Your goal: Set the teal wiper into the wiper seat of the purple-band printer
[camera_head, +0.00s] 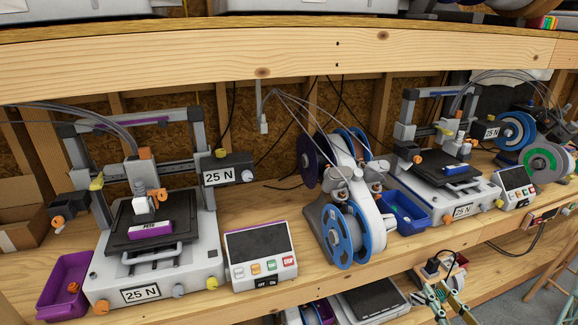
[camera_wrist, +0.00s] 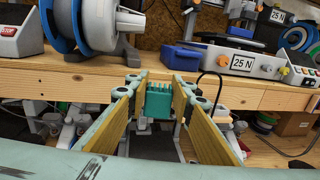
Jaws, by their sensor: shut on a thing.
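The teal wiper (camera_wrist: 158,100) is a small block with a toothed top edge, held between the tips of my gripper (camera_wrist: 156,97) in the wrist view. My gripper is shut on it, in front of the bench edge and a little below the bench top. In the head view my gripper (camera_head: 446,292) is at the lower right, far from the purple-band printer. The purple-band printer (camera_head: 155,265) stands on the bench at the left, with a purple strip on its top bar and a purple-edged piece on its bed. I cannot make out its wiper seat.
A purple bin (camera_head: 62,285) and a control panel (camera_head: 260,252) flank that printer. A spool stand (camera_head: 350,205) stands mid-bench. A blue-marked printer (camera_head: 445,180) and blue bin (camera_head: 405,212) are to the right. A shelf beam (camera_head: 290,55) runs overhead. More equipment sits below the bench.

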